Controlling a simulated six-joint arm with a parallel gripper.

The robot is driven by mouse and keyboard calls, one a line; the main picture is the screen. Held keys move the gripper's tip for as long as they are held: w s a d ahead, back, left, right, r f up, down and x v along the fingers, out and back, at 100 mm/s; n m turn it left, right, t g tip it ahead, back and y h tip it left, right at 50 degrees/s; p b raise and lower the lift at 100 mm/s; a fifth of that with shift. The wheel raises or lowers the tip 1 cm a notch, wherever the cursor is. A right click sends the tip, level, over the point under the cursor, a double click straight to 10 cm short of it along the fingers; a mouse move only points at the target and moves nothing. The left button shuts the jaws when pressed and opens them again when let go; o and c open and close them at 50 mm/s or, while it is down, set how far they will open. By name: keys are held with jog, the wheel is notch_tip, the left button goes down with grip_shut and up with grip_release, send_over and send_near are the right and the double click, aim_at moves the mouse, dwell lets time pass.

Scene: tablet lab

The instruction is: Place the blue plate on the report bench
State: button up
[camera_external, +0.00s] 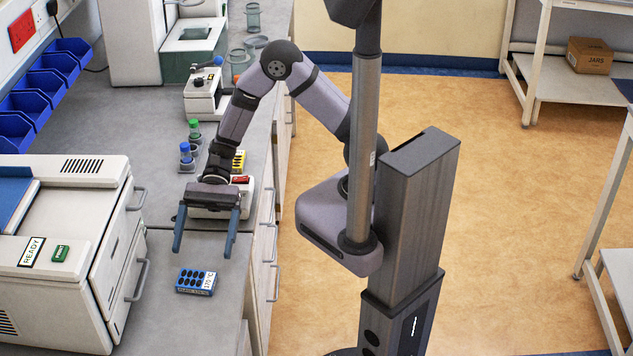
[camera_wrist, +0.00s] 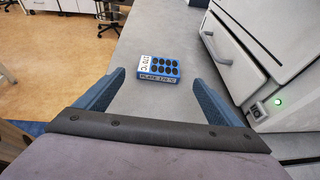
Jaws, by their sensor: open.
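The blue plate (camera_external: 197,281) is a small blue block with several dark wells and a white label. It lies flat on the grey bench, in front of the white machine with the READY sign. In the wrist view the blue plate (camera_wrist: 158,69) lies beyond my fingertips, roughly midway between them. My gripper (camera_external: 203,252) is open and empty, with its blue fingers pointing down above the bench, a little behind the plate. It also shows in the wrist view (camera_wrist: 158,78). The fingers are apart from the plate. I cannot tell which surface is the report bench.
The white machine (camera_external: 70,240) stands left of the plate, with handled doors facing it. A yellow plate (camera_external: 239,161) and capped bottles (camera_external: 187,152) are on the bench behind my gripper. A cardboard box (camera_external: 590,55) sits on a rack at the far right. Bench around the plate is clear.

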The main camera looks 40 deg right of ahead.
aim_at(195, 282)
jog(key=shift+f, duration=0.1)
jog(key=shift+s+a+f+b, duration=0.2)
jog(key=shift+a+b, duration=0.15)
jog(key=shift+b, duration=0.9)
jog(key=shift+s+a+r, duration=0.15)
jog(key=shift+r, duration=0.1)
jog(key=shift+s+r+p+x, duration=0.15)
jog(key=shift+p+x, duration=0.3)
jog(key=shift+x, duration=1)
jog(key=shift+s+r+p+x, duration=0.15)
jog(key=shift+p+x, duration=0.3)
jog(key=shift+x, duration=1.05)
jog(key=shift+s+a+f, duration=0.25)
jog(key=shift+a+f, duration=0.1)
jog(key=shift+a, duration=0.1)
jog(key=c, duration=1.2)
